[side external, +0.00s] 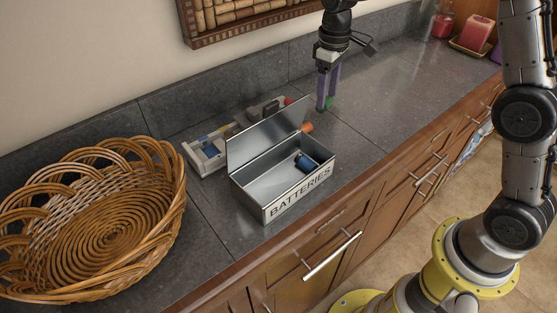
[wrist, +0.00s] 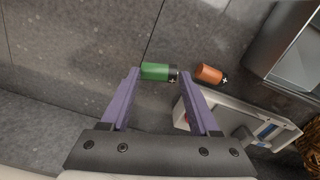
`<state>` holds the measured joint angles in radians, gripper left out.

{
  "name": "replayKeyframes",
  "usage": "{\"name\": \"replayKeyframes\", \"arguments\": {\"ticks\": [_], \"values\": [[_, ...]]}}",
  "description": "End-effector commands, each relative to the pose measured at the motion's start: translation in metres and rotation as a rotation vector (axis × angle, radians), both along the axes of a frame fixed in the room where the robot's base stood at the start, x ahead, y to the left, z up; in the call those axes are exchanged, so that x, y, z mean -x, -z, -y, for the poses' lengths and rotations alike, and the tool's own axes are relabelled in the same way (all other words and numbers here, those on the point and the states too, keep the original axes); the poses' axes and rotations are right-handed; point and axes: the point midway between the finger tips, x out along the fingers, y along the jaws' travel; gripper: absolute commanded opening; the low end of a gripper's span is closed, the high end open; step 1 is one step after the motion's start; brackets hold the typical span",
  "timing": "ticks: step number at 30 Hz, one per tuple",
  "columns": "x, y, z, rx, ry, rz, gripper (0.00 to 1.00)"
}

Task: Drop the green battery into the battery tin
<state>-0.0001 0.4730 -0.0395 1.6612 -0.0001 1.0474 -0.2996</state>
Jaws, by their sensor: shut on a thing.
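The green battery (side external: 329,102) is between the purple fingers of my gripper (side external: 324,104), at or just above the counter behind and right of the tin. In the wrist view the green battery (wrist: 155,71) lies crosswise between the fingertips of my gripper (wrist: 158,75), its black end at the right finger. The open metal battery tin (side external: 265,205), marked BATTERIES, stands near the counter's front edge with its lid raised at the back. A blue battery (side external: 305,163) is inside it. Part of the tin shows at upper right in the wrist view (wrist: 280,50).
An orange battery (side external: 307,127) lies just behind the tin and beside my gripper in the wrist view (wrist: 209,73). A grey tray (side external: 208,155) with small items stands behind the tin. A wicker basket (side external: 95,225) fills the left. The counter to the right is mostly clear.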

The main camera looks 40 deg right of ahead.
Motion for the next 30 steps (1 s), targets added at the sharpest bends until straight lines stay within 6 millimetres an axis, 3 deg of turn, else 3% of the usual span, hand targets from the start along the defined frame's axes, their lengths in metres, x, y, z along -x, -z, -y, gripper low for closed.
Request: {"name": "replayKeyframes", "arguments": {"ticks": [5,8,11,16,19,30], "values": [[-0.001,-0.005,0.000,0.000,0.000,0.003,0.00],[-0.002,-0.021,0.000,0.001,0.000,0.009,0.00],[-0.002,-0.052,0.000,0.000,0.000,0.011,0.00],[-0.002,-0.120,0.000,0.000,0.000,0.013,0.00],[-0.002,-0.149,0.000,0.001,0.000,0.009,0.00],[-0.001,-0.207,0.000,0.000,0.000,0.004,0.00]]}}
